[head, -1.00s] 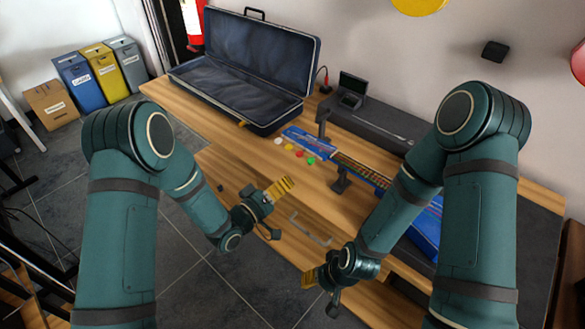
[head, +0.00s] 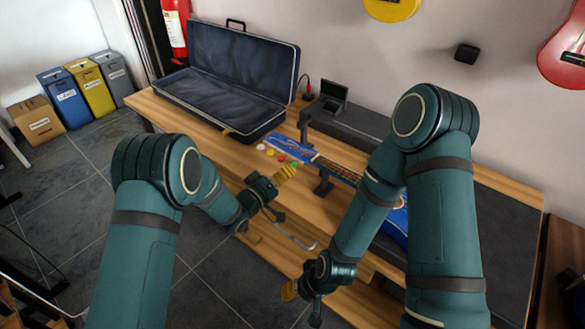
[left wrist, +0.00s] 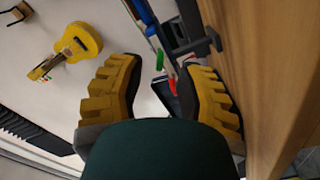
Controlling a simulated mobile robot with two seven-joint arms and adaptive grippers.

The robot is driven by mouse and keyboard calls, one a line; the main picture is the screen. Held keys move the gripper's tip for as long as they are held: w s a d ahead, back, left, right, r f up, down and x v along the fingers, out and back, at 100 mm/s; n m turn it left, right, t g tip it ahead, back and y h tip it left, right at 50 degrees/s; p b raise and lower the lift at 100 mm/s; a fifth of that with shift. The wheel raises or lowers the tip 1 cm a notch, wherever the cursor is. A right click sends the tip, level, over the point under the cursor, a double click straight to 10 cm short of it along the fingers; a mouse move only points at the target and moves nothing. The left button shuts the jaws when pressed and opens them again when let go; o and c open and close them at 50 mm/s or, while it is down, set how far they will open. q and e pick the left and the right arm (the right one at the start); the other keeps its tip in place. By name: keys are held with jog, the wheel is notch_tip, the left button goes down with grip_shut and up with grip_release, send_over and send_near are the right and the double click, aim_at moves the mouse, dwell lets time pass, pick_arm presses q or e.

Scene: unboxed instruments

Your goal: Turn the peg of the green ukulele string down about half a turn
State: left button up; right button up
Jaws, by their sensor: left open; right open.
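The blue ukulele (head: 290,148) lies along the workbench, its neck by a dark stand and its body largely hidden behind my right arm. White, yellow, red and green pegs line the near edge of its headstock. The green peg (head: 292,164) is at the tips of my left gripper (head: 287,171) in the head view. In the left wrist view, the green peg (left wrist: 160,58) and a red peg (left wrist: 172,86) show between the open yellow fingers. I cannot tell whether they touch the green peg. My right gripper (head: 289,290) is open, low at the front.
An open dark case (head: 205,118) stands on the bench at the left back. A small dark device (head: 333,97) sits behind the ukulele. A dark stand (head: 323,183) rises beside the neck. Coloured bins (head: 97,90) stand on the floor at left.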

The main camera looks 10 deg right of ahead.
aim_at(293, 165)
pick_arm(q)
jog(key=shift+x, duration=2)
jog(key=shift+o, duration=0.4)
grip_shut()
